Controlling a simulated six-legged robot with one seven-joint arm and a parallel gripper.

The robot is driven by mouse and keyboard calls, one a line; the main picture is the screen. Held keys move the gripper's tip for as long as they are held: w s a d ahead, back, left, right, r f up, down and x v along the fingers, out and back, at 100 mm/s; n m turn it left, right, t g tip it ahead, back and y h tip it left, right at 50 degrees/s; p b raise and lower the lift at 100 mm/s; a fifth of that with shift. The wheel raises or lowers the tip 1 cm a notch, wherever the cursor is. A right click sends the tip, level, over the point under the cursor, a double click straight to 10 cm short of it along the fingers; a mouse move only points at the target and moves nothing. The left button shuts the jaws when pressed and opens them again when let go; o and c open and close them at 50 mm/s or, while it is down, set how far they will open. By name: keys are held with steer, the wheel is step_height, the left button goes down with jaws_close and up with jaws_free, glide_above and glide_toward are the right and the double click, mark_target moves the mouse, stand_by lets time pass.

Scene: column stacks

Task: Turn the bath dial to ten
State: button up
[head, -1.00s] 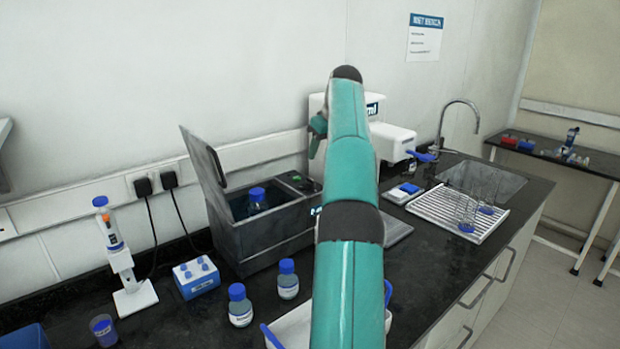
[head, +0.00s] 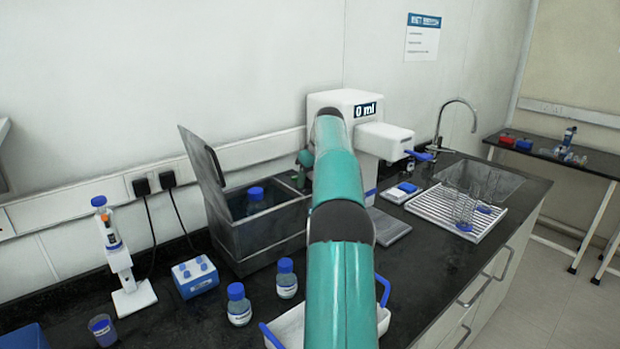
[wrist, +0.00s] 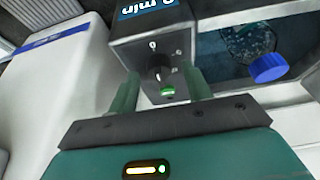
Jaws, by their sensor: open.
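The water bath (head: 262,238) is a dark grey box on the bench with its lid (head: 203,170) raised, in the head view. In the wrist view its control panel (wrist: 185,42) shows a black dial (wrist: 159,69) with white marks around it and a green lit switch (wrist: 167,91) below. My gripper (wrist: 160,92) is open, with its two green fingers apart on either side of the dial's lower area. I cannot tell whether they touch the panel. In the head view my gripper is mostly hidden behind my arm, above the bath's right end.
A blue-capped bottle (head: 256,200) stands in the bath and shows in the wrist view (wrist: 262,62). A white dispenser (head: 390,137) reading 0 ml stands close right of my arm. Two bottles (head: 239,305) and a white tray (head: 289,328) are in front.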

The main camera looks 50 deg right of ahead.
steer(key=c, duration=1)
steer(key=shift+o, duration=0.2)
steer(key=shift+m, duration=0.3)
steer(key=m+h, duration=0.1)
steer(key=m, duration=0.3)
steer(key=shift+w+a+g+h, duration=0.1)
steer(key=shift+a+g+h, duration=0.05)
steer(key=shift+g+h, duration=0.2)
steer(key=m+g+h, duration=0.1)
steer(key=m, duration=0.4)
steer(key=shift+w, duration=0.15)
steer(key=m+g+h, duration=0.1)
steer(key=m+g, duration=0.1)
steer(key=m, duration=0.2)
steer(key=shift+m, duration=0.3)
steer(key=shift+w+m+g, duration=0.15)
steer(key=shift+m+g, duration=0.7)
steer(key=shift+m, duration=1.25)
steer(key=shift+y, duration=0.25)
